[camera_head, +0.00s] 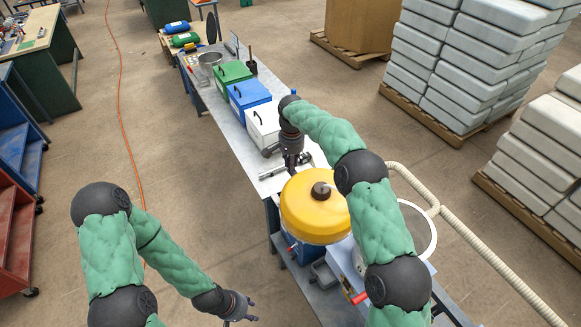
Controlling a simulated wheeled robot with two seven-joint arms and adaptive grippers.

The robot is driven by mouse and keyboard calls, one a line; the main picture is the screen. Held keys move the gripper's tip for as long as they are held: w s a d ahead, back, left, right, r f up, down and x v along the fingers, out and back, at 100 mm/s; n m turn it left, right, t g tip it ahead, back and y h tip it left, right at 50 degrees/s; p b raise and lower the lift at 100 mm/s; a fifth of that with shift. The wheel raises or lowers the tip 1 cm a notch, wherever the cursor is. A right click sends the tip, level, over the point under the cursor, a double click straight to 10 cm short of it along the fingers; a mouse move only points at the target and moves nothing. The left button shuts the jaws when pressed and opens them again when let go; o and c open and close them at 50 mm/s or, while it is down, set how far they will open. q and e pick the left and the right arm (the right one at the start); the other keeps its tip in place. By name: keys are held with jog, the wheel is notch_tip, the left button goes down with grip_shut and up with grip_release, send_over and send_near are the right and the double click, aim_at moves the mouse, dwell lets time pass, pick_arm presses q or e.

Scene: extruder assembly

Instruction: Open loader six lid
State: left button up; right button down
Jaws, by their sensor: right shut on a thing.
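The round yellow lid (312,222) with a dark knob (321,190) on top sits over the loader at the near part of the bench. My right gripper (291,164) points down just behind the lid's far left edge. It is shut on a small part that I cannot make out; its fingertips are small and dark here. My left gripper (248,309) hangs low at the bottom, left of the bench and well apart from the lid. Its fingers are too small to tell if they are open.
White (263,121), blue (249,93) and green (232,73) bins stand along the bench (228,124) behind my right gripper. A grey metal tool (272,173) lies near the gripper. A ribbed hose (465,243) runs along the right.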

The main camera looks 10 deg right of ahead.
jog(key=shift+w+d+m, duration=0.25)
jog(key=shift+w+m, duration=0.15)
jog(key=shift+w, duration=0.3)
jog(key=c, duration=1.1)
grip_release()
notch_tip(320, 180, up, 12)
jog(key=shift+f, duration=0.1)
